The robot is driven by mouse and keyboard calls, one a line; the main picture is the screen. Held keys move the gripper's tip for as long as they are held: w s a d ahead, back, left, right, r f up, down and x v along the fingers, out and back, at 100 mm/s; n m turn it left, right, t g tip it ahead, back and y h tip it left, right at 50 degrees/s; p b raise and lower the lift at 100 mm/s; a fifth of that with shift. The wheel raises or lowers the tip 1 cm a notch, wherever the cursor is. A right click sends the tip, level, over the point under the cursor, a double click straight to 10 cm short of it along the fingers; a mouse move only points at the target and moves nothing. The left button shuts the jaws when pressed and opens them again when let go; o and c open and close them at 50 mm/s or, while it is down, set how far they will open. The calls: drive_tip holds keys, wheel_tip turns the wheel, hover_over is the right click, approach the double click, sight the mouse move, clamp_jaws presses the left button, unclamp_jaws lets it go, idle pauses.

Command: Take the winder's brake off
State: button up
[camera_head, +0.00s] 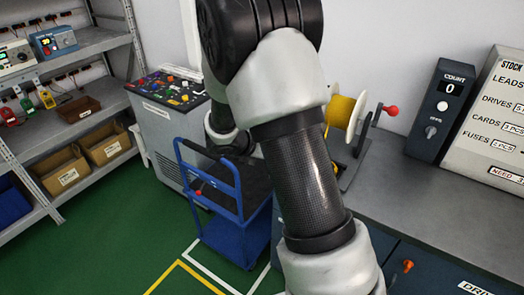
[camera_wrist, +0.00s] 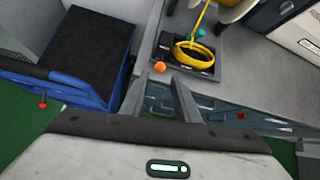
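The winder stands on the grey bench in the head view, with a white-flanged spool (camera_head: 347,113) of yellow cable and a red crank knob (camera_head: 392,110) at its right. My arm covers part of it. In the wrist view, its dark base (camera_wrist: 208,72) carries a loop of yellow cable (camera_wrist: 193,52) with green parts around it. An orange ball knob (camera_wrist: 160,66) sits at the base's near left corner; I cannot tell for sure that it is the brake. My gripper (camera_wrist: 160,77) is open and empty, its fingertips just short of the orange knob in the picture. The head view hides the fingers.
A blue trolley (camera_head: 227,232) stands on the floor left of the bench, also in the wrist view (camera_wrist: 115,75). A dark count box (camera_head: 438,110) and a stock board (camera_head: 492,125) stand on the bench at right. Shelves (camera_head: 88,47) line the left.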

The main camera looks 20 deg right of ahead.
drive_tip(key=shift+v, duration=2.7)
